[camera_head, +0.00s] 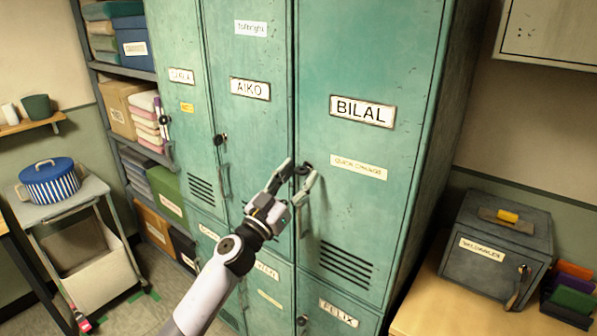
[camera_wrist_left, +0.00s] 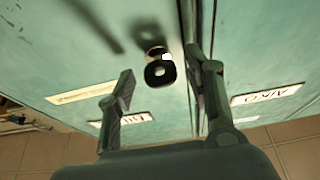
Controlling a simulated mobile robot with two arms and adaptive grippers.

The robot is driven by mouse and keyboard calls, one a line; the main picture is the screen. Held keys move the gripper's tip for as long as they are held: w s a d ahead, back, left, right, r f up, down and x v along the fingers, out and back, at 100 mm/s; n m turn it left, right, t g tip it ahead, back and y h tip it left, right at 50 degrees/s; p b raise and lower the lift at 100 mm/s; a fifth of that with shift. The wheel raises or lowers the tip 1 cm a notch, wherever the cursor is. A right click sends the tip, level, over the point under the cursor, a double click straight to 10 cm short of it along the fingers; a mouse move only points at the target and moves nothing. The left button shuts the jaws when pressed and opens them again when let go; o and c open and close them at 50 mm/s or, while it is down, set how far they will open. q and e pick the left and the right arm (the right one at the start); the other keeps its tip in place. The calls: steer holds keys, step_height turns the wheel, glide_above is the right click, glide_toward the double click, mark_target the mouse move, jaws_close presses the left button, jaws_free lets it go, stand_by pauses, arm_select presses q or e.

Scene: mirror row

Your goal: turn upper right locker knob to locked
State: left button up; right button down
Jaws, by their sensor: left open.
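The upper right locker (camera_head: 370,60) is a worn green door labelled BILAL. Its dark round knob (camera_head: 306,168) sits near the door's left edge, above a pull handle, and is partly hidden by my fingers. My left gripper (camera_head: 301,169) is open in front of it, one finger on either side. In the left wrist view the black knob (camera_wrist_left: 160,73) shows between the two open fingers (camera_wrist_left: 158,65), with visible gaps to both. The knob's turn position is too small to read. My right gripper is not in view.
The AIKO locker (camera_head: 248,140) adjoins on the left, with its own knob (camera_head: 220,139). Lower lockers, including FELIX (camera_head: 338,313), lie below. A grey box (camera_head: 497,250) stands on a wooden table at the right. A cart with a striped pot (camera_head: 50,182) is far left.

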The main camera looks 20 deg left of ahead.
arm_select(q)
steer(key=shift+w+r, duration=0.1)
steer(key=shift+w, duration=0.1)
steer(key=shift+c, duration=0.6)
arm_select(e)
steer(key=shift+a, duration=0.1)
arm_select(q)
steer(key=c, duration=0.6)
jaws_close()
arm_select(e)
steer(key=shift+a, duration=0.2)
